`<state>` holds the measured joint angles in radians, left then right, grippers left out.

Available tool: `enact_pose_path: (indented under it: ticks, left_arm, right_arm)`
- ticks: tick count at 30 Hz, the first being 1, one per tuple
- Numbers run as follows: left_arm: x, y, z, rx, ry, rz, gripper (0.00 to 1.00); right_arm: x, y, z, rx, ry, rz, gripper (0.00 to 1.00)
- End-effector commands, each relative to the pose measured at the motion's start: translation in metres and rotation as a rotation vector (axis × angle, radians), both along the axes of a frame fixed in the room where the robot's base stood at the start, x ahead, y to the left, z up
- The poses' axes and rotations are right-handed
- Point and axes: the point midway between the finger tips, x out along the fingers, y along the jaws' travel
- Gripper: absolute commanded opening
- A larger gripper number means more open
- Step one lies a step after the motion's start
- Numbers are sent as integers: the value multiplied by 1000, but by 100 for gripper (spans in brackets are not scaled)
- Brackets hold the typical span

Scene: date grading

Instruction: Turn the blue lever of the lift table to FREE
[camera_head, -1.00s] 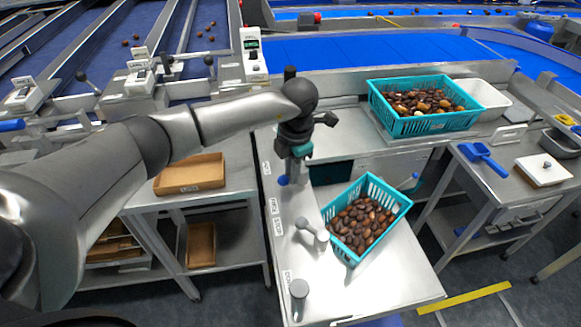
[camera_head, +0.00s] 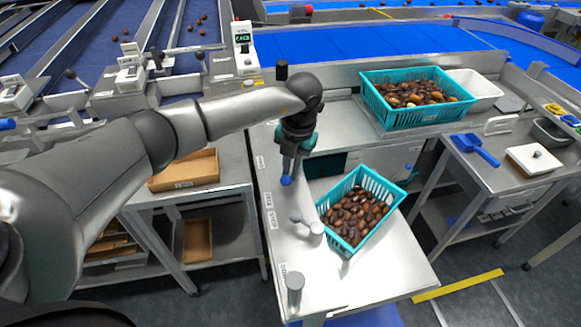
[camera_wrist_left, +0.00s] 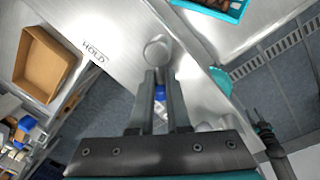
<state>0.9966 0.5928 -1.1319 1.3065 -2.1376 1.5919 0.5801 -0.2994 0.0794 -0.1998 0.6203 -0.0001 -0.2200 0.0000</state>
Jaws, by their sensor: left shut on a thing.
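My left gripper (camera_head: 287,174) points down over the left strip of the lift table's steel top (camera_head: 355,285), with its fingers shut on the blue lever (camera_head: 286,181). Only a small blue end shows below the fingertips; the rest of the lever is hidden. In the left wrist view the blue piece (camera_wrist_left: 160,92) sits between the two fingers, close to a round grey post (camera_wrist_left: 157,47). A HOLD label (camera_wrist_left: 94,52) is readable left of that post; FREE is not legible. A dark gripper with a teal band, seemingly my right one (camera_wrist_left: 258,120), is at the wrist view's right; its fingers are unclear.
A teal basket of dates (camera_head: 352,245) stands on the lift table, right of a grey handle (camera_head: 307,224). A grey post (camera_head: 295,290) stands at the near left. A second teal basket (camera_head: 425,115) and a white tub (camera_head: 478,88) are behind. A wooden tray (camera_head: 185,180) is left.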

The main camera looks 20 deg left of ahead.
Motion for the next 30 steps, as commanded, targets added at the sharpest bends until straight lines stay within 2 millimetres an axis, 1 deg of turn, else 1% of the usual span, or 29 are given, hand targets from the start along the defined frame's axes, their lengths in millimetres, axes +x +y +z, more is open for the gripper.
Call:
enact_pose_path:
  ticks: [10, 11, 15, 18, 26, 29, 30]
  left_arm:
    - [-1, 1, 0, 1, 4, 7, 0]
    - [-1, 1, 0, 1, 4, 6, 18]
    - [-1, 0, 0, 0, 4, 4, 34]
    - [-1, 0, 0, 0, 3, 3, 44]
    - [0, 0, 1, -1, 1, 2, 44]
    - [1, -1, 9, -1, -1, 2, 44]
    - [1, -1, 14, -1, -1, 2, 44]
  right_arm:
    - [0, 0, 0, 0, 0, 0, 40]
    - [0, 0, 0, 0, 0, 0, 40]
    - [0, 0, 0, 0, 0, 0, 40]
    - [0, 0, 0, 0, 0, 0, 40]
    - [0, 0, 0, 0, 1, 0, 40]
    - [0, 0, 0, 0, 1, 0, 40]
    - [0, 0, 0, 0, 1, 0, 40]
